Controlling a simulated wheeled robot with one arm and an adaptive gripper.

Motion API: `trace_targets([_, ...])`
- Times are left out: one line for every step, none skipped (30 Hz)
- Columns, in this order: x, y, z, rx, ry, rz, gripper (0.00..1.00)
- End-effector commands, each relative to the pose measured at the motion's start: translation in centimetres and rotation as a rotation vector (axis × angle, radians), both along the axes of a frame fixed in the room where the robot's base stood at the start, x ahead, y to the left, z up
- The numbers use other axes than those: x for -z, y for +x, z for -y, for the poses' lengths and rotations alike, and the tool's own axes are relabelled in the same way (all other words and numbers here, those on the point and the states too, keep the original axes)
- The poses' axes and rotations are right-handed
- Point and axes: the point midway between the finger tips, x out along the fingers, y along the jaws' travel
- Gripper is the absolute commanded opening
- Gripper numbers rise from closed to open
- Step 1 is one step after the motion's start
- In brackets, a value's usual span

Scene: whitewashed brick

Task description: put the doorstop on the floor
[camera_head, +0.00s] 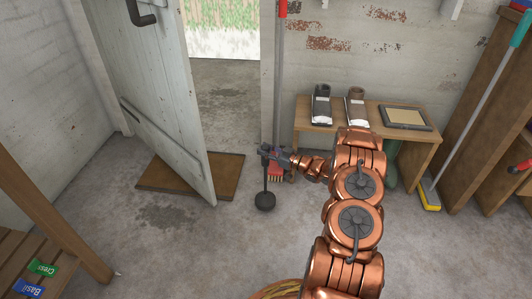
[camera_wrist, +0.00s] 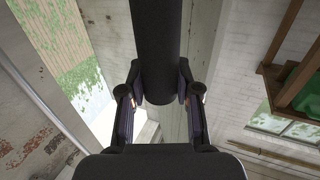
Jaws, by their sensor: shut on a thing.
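The doorstop (camera_head: 265,201) is dark, with a round, wide base at the bottom and a thin upright stem. My gripper (camera_head: 268,153) is shut on the upper part of the stem, in the doorway area right of the open door. In the wrist view the stem is a dark cylinder (camera_wrist: 157,50) between my two fingers (camera_wrist: 160,95). The base hangs over or rests on the grey floor (camera_head: 215,235); I cannot tell whether it touches. The grey door (camera_head: 150,95) stands open to the left of the doorstop.
A brown mat (camera_head: 222,178) lies under the door's lower edge. A red-headed broom (camera_head: 276,172) leans on the wall behind my gripper.

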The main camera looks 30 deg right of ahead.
Motion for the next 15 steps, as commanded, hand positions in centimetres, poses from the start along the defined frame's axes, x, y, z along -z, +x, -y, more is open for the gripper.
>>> trace_targets([0.9,0.0,0.0,0.000,0.003,0.001,0.00])
trace_targets([1.3,0.0,0.0,0.000,0.002,0.001,0.00])
trace_targets([1.8,0.0,0.0,0.000,0.002,0.001,0.00])
trace_targets([2.1,0.0,0.0,0.000,0.002,0.001,0.00])
trace_targets([2.4,0.0,0.0,0.000,0.002,0.001,0.00])
trace_targets([2.7,0.0,0.0,0.000,0.002,0.001,0.00])
trace_targets([2.8,0.0,0.0,0.000,0.002,0.001,0.00])
trace_targets([2.9,0.0,0.0,0.000,0.002,0.001,0.00])
trace_targets([2.9,0.0,0.0,0.000,0.002,0.001,0.00])
trace_targets([2.9,0.0,0.0,0.000,0.002,0.001,0.00])
trace_targets([2.8,0.0,0.0,0.000,0.001,0.002,0.00])
trace_targets([2.8,0.0,0.0,0.000,0.001,0.003,0.00])
trace_targets([2.8,0.0,0.0,0.000,0.001,0.003,0.00])
trace_targets([2.8,0.0,0.0,0.000,0.001,0.003,0.00])
trace_targets([2.8,0.0,0.0,0.000,0.001,0.003,0.00])
